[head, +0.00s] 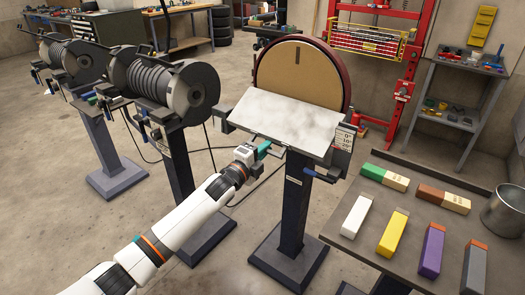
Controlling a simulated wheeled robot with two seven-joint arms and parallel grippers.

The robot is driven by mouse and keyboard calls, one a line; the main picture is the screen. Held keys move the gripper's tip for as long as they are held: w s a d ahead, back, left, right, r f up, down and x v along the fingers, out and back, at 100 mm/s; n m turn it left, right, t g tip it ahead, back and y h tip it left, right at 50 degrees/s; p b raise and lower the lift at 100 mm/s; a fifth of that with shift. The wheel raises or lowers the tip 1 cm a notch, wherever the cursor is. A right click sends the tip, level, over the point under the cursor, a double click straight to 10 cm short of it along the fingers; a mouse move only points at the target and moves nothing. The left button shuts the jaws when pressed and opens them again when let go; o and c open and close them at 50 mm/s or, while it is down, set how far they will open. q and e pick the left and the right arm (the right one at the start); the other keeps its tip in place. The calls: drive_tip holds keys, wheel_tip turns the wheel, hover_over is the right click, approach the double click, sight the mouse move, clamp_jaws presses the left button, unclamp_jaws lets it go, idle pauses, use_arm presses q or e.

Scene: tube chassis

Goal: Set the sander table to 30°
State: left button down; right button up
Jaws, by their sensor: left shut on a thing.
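The disc sander has a big tan disc (300,75) in a dark red rim, standing on a dark pedestal. Its pale grey table (280,117) juts out in front of the disc and looks sloped down toward me. I cannot read its exact angle. A white angle scale (344,138) with small degree marks is at the table's right end. A blue lever (318,176) sits below the table on the right. My left gripper (259,152) is shut on a green handle (264,146) below the table's front edge, left of the pedestal. My right gripper is not in view.
A bench (400,217) at right holds several coloured bars and a metal bucket (505,210). Grinders with dark wheels (193,92) stand on pedestals at left. A cable lies on the floor. A red press frame and a grey shelf stand behind.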

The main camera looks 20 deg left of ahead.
use_arm(q)
drive_tip(key=shift+f, duration=0.2)
drive_tip(key=c, duration=1.5)
unclamp_jaws()
drive_tip(key=shift+w, duration=0.1)
drive_tip(key=shift+c, duration=0.2)
drive_tip(key=v, duration=1.2)
drive_tip(key=shift+f, duration=0.1)
